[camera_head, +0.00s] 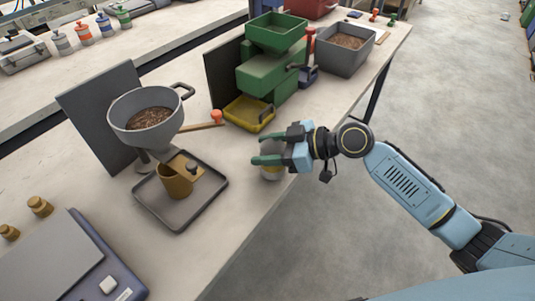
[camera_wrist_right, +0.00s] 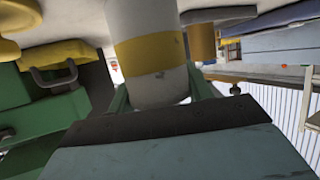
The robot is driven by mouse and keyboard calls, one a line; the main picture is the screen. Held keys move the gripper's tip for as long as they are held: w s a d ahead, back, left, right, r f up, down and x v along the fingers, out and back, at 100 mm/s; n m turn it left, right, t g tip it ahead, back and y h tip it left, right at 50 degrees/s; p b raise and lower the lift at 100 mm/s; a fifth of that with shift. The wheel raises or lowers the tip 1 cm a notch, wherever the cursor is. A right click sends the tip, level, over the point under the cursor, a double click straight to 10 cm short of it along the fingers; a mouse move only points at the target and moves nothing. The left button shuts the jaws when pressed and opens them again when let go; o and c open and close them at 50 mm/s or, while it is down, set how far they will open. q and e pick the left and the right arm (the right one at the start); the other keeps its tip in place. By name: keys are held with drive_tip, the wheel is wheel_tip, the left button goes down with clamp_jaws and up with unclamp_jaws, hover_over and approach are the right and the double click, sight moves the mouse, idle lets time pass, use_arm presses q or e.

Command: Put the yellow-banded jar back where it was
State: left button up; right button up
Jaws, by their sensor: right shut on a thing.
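The yellow-banded jar (camera_head: 271,173) is pale grey-white and shows below my right gripper (camera_head: 268,148), near the table's right edge. The gripper's green fingers hide its upper part. In the right wrist view the jar (camera_wrist_right: 149,52) fills the top middle, its yellow band plain, with my right gripper's fingers (camera_wrist_right: 160,92) on either side of it. The right gripper is shut on the jar. I cannot tell whether the jar's base touches the table. My left gripper is not in view.
Left of the jar, a dark tray (camera_head: 184,214) carries a brown cup (camera_head: 174,181) under a grey hopper (camera_head: 146,128) with an orange-knobbed lever (camera_head: 216,117). Behind the jar stand a yellow bin (camera_head: 247,113) and a green press (camera_head: 268,73). Bare tabletop (camera_head: 236,165) lies between tray and jar.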

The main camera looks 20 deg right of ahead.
drive_tip(key=shift+f, duration=0.55)
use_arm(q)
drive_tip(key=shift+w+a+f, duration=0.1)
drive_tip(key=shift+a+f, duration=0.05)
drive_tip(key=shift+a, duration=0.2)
use_arm(e)
drive_tip(key=shift+f, duration=0.1)
drive_tip(key=o, duration=0.7)
drive_tip(key=shift+f, duration=0.15)
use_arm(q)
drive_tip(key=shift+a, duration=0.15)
use_arm(e)
drive_tip(key=o, duration=0.5)
drive_tip(key=shift+c, duration=0.2)
drive_tip(key=shift+r, duration=0.2)
use_arm(q)
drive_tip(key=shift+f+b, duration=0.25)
drive_tip(key=shift+b, duration=0.05)
use_arm(e)
drive_tip(key=v, duration=1.2)
